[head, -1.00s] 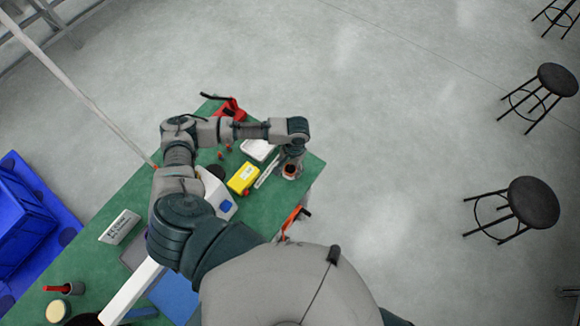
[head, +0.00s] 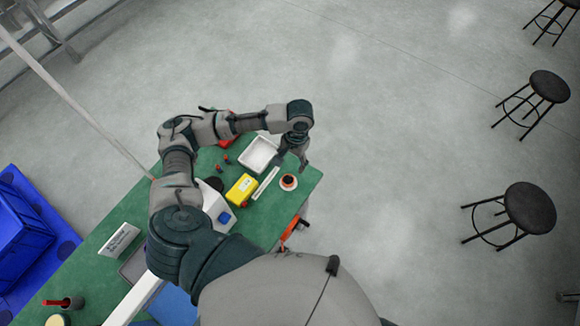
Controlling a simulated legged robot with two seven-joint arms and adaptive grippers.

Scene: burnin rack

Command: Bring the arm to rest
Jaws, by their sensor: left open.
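My left arm reaches from the bottom middle up over the green-topped table (head: 106,218) and bends to the right. My left gripper (head: 304,166) hangs from the wrist near the table's far right corner. It is open, and I see nothing between its fingers. My right gripper is not in view.
A yellow box (head: 241,189), a white device with a blue button (head: 216,205) and a white sign (head: 119,240) are on the table. A blue crate (head: 20,238) is at the left. Stools, including a black stool (head: 530,207), stand at the right. The floor between is clear.

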